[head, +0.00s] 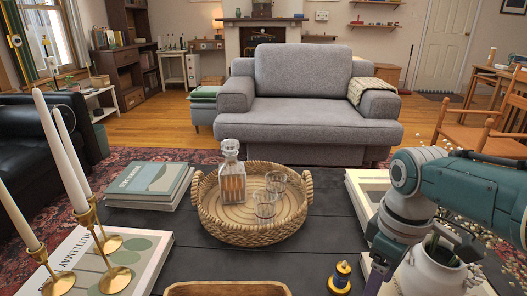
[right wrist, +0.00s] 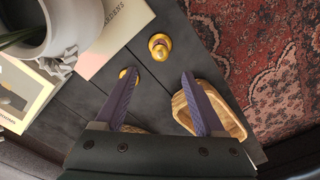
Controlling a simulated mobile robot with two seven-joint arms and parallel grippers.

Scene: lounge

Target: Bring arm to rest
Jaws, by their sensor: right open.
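My right arm (head: 460,185) comes in from the right in the head view, bent down over the right end of the dark table (head: 325,235). Its gripper (right wrist: 157,78) shows in the right wrist view with its two dark fingers well apart and nothing between them. The fingers hang above the table, with a wooden bowl (right wrist: 217,108) behind the right finger and a small brass piece (right wrist: 160,46) beyond the tips. In the head view I cannot make out the fingertips. My left arm and gripper are not in view.
A wicker tray (head: 203,217) holds a decanter (head: 232,180) and two glasses. A white vase (head: 430,276) stands close by my right forearm. Brass candlesticks (head: 115,278) with tall candles stand at left. Books (head: 150,182) lie beyond. A grey armchair (head: 305,100) faces the table.

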